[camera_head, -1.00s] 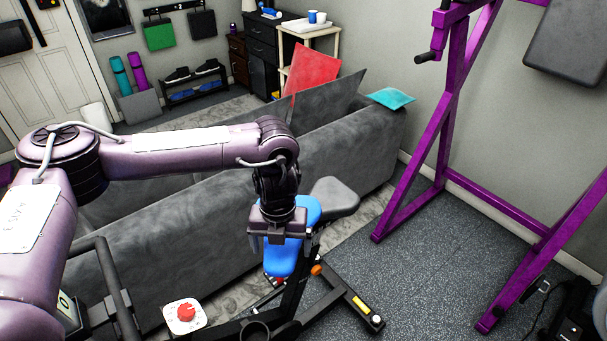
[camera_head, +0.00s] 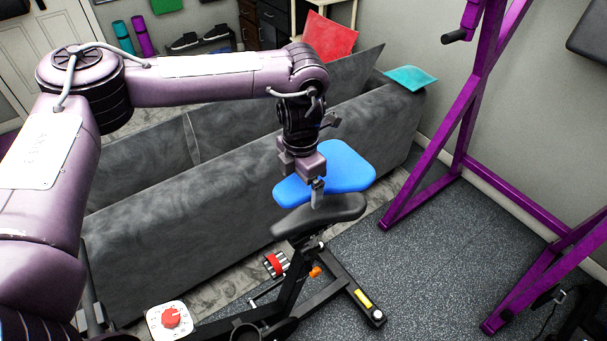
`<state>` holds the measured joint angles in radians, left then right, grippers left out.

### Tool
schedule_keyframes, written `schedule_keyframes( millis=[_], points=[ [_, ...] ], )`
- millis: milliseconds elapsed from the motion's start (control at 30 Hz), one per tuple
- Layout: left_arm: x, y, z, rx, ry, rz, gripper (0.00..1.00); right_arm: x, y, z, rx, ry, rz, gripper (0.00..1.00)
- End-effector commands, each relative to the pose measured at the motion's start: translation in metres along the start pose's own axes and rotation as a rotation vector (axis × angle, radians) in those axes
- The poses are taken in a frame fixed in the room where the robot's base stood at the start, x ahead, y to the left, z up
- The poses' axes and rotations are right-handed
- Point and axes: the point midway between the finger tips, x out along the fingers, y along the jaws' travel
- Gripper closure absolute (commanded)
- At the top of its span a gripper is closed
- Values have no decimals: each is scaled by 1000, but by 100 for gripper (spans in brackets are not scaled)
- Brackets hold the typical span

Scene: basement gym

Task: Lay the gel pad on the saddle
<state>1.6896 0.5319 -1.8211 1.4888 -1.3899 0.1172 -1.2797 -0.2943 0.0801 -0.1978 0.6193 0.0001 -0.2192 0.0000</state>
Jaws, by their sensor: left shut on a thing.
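The blue gel pad (camera_head: 345,168) is in the jaws of my left gripper (camera_head: 316,190), which is shut on its near part. The pad is roughly level, and the gripper and wrist hide part of its left half. The dark grey saddle (camera_head: 335,211) of the exercise bike shows just below and in front of the pad in the picture. The pad overlaps the saddle's far edge in the view, and I cannot tell whether they touch. My right gripper is not in view.
A grey sofa (camera_head: 170,245) stands close behind the bike, with a teal cushion (camera_head: 411,78) on its end. A purple rack (camera_head: 440,150) stands to the right. A white timer with a red dial (camera_head: 169,319) is at the front left. Speckled floor lies open right of the bike.

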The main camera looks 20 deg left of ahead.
Motion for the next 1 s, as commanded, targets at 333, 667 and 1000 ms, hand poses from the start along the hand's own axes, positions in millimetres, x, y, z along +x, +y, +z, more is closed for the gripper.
schedule_keyframes(
  millis=[333,667,1000],
  points=[
    [36,0,0,-1,0,1,35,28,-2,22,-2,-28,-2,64],
    [67,0,0,-2,0,-1,35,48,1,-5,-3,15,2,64],
    [82,0,0,-1,-1,0,35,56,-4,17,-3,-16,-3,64]
  ],
)
